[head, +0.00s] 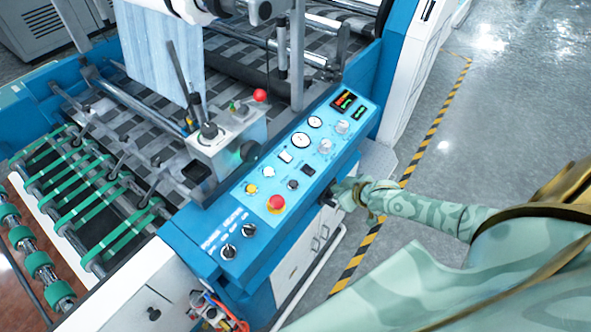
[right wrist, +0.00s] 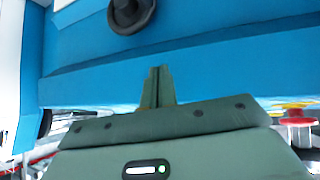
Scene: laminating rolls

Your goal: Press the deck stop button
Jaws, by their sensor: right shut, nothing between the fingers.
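A red and yellow button also shows at the right edge of the right wrist view (right wrist: 298,121). My right gripper (head: 337,191) is at the front side of the panel, to the right of the red button and apart from it. In the right wrist view its fingers (right wrist: 158,84) are together and empty, in front of a blue surface. My left gripper is out of view.
The panel also carries round gauges (head: 301,140), a yellow button (head: 251,189), black knobs (head: 228,251) and a lit display (head: 348,101). A red ball knob (head: 260,95) stands behind it. A black round knob (right wrist: 130,12) is near my fingers. Open floor lies right.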

